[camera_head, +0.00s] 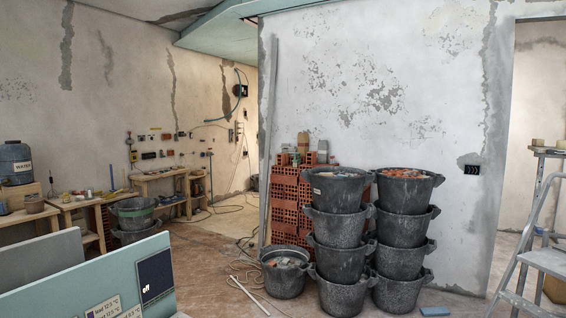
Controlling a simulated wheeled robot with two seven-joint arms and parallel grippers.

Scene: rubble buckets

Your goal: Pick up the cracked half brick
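I cannot make out a cracked half brick with certainty. Reddish rubble shows at the mouths of the top bucket of the left stack (338,192) and the top bucket of the right stack (404,194). The pieces are too small to tell apart. A single dark bucket (284,278) on the floor to their left also holds some pieces, unclear from here. A pile of red hollow bricks (284,204) stands against the wall behind the buckets. Neither of my grippers is in view.
A stepladder (540,262) stands at the right edge. A pale green board (60,298) fills the lower left. Low wooden benches (155,178) and more buckets (133,214) stand along the left wall. Cables and a pale strip (248,296) lie on the floor left of the stacks.

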